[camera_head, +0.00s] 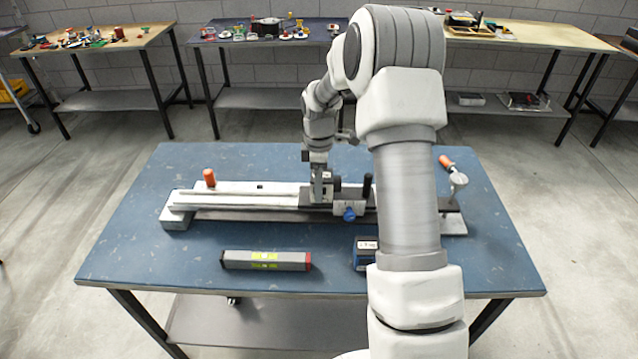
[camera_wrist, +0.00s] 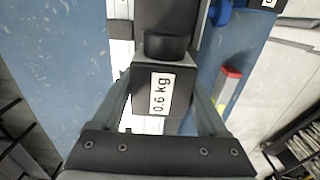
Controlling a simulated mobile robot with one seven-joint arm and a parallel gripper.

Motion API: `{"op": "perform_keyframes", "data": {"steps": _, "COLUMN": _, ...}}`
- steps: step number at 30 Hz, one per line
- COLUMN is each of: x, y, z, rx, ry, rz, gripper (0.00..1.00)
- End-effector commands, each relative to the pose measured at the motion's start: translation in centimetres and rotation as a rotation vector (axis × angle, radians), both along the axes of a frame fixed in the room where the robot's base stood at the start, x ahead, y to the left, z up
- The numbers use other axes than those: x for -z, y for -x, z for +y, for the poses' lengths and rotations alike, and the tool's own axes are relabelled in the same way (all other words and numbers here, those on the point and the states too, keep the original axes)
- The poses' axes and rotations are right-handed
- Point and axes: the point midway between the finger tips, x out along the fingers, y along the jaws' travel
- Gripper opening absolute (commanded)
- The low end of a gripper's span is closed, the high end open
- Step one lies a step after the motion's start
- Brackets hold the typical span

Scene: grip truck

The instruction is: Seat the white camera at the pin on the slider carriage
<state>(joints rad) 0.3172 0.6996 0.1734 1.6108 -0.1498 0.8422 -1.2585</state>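A dark camera-like block with a white "0.6 kg" label sits between the fingers of my gripper (camera_wrist: 163,75); I take this as the camera (camera_wrist: 178,118), though little white body shows. The fingertips appear to meet its two sides. In the head view my gripper (camera_head: 321,200) points down at the slider carriage (camera_head: 348,208), the grey block with a blue knob on the rail. The carriage also shows at the top of the wrist view, with the blue knob (camera_wrist: 220,12). The pin is hidden, and I cannot tell whether the camera touches the carriage.
The slider rail (camera_head: 240,198) lies across the blue table (camera_head: 200,170). An orange-handled clamp (camera_head: 209,178) stands at its left end; another orange handle (camera_head: 447,161) is at the right. A grey bar (camera_head: 265,260) and a blue box (camera_head: 364,256) lie in front. The table's left front is clear.

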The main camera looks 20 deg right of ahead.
Motion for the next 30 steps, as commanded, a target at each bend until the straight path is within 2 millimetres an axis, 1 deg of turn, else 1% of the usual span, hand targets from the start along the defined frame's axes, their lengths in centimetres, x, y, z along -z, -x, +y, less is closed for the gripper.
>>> {"op": "perform_keyframes", "data": {"steps": 1, "x": 0.0, "y": 0.0, "z": 0.0, "rx": 0.0, "ry": 0.0, "rz": 0.0, "gripper": 0.88}}
{"op": "perform_keyframes", "data": {"steps": 3, "x": 0.0, "y": 0.0, "z": 0.0, "rx": 0.0, "ry": 0.0, "rz": 0.0, "gripper": 1.0}}
{"op": "perform_keyframes", "data": {"steps": 10, "x": 0.1, "y": 0.1, "z": 0.0, "rx": 0.0, "ry": 0.0, "rz": 0.003, "gripper": 1.0}}
{"op": "perform_keyframes", "data": {"steps": 14, "x": -0.8, "y": 0.0, "z": 0.0, "rx": 0.0, "ry": -0.001, "rz": 0.002, "gripper": 1.0}}
{"op": "perform_keyframes", "data": {"steps": 17, "x": -2.4, "y": 0.0, "z": 0.0, "rx": 0.0, "ry": 0.0, "rz": -0.002, "gripper": 1.0}}
{"op": "perform_keyframes", "data": {"steps": 20, "x": -4.7, "y": 0.0, "z": 0.0, "rx": 0.0, "ry": 0.0, "rz": -0.002, "gripper": 1.0}}
{"op": "perform_keyframes", "data": {"steps": 30, "x": -13.0, "y": -0.1, "z": 0.0, "rx": 0.0, "ry": 0.001, "rz": -0.004, "gripper": 1.0}}
